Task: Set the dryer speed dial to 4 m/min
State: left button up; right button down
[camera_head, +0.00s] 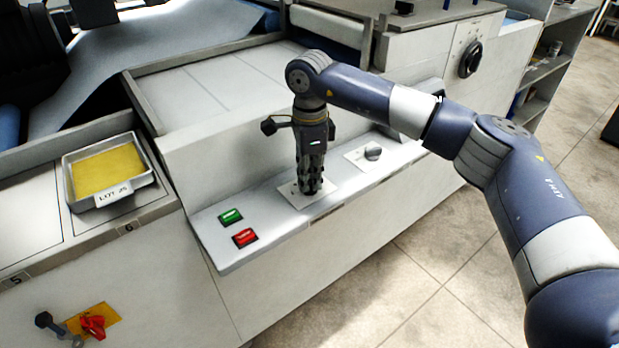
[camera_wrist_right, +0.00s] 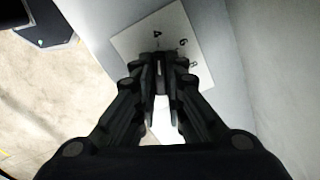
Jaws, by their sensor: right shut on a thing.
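My right gripper (camera_head: 310,188) points straight down over a white dial plate (camera_head: 327,205) on the machine's sloped control ledge. It is shut on the dial at the plate's middle, and its fingers hide the knob almost fully. In the right wrist view the fingers (camera_wrist_right: 162,75) meet over the plate (camera_wrist_right: 133,42), where the numbers 4, 6 and 8 show around them. The pointer's exact setting is hidden. My left gripper is not in view.
A second silver knob (camera_head: 373,151) sits on its plate to the right. Green (camera_head: 231,216) and red (camera_head: 245,238) buttons are to the left. A tray with a yellow sheet (camera_head: 110,171) stands at left. A black rotary switch (camera_head: 470,59) is at back right.

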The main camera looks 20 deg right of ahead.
aim_at(310, 181)
jog(key=shift+w+r, duration=0.1)
jog(key=shift+r, duration=0.05)
dwell(0.4)
jog(key=c, duration=1.7)
grip_release()
jog(key=shift+o, duration=0.2)
notch_tip(310, 181, up, 12)
jog(key=shift+f, duration=0.2)
